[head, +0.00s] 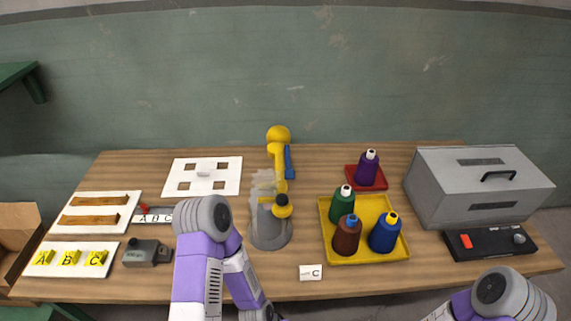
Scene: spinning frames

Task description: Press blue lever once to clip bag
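The blue lever (289,160) is a short upright bar on the right side of a yellow post (277,137) with a round yellow head, near the table's middle. A pale, jagged-edged shape (262,185) stands just left of the post; I cannot tell whether it is the bag. Below it is a grey rounded base (270,232) with a black-and-yellow knob (282,206). My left arm rises in front, left of the base, and bends back down; its gripper is out of view. My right arm shows only at the bottom right; its gripper is out of view too.
A yellow tray (372,258) holds green, brown and blue spools. A purple spool (367,168) stands on a red tray behind. A grey metal box (470,205) and black control panel (490,241) are at right.

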